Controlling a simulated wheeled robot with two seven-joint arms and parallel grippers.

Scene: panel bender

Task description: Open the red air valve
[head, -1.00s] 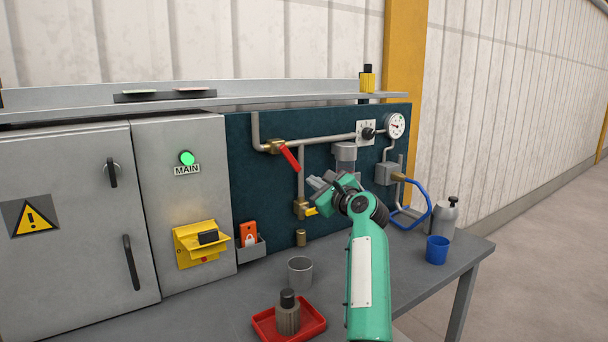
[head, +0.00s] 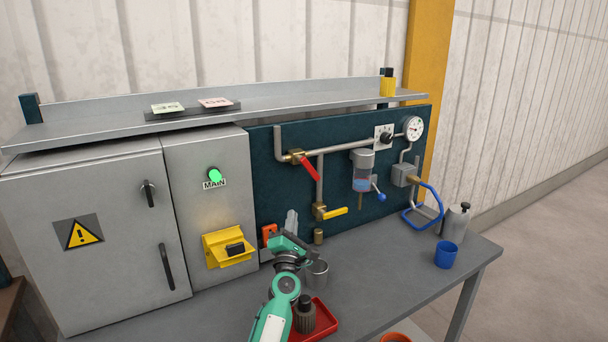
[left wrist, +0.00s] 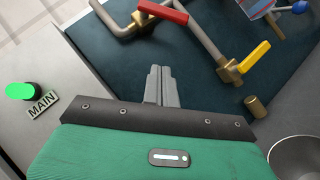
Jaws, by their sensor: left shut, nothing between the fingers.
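The red air valve is a red lever (head: 310,169) on a brass body (head: 294,157), set in the grey pipe on the dark teal panel. The lever slants down to the right from the body, at an angle to the horizontal pipe. In the left wrist view the red lever (left wrist: 163,12) is at the top, beyond the fingertips. My left gripper (head: 291,218) is shut and empty, fingers pointing up, below and slightly left of the lever and apart from it. It also shows in the left wrist view (left wrist: 160,70). My right gripper is not in view.
A yellow-handled valve (head: 335,212) sits below the red one, with a filter bowl (head: 362,172) to its right. A grey cup (head: 317,273) and a red tray (head: 324,322) holding a bottle stand near my left arm. A grey cabinet (head: 95,230) is at left.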

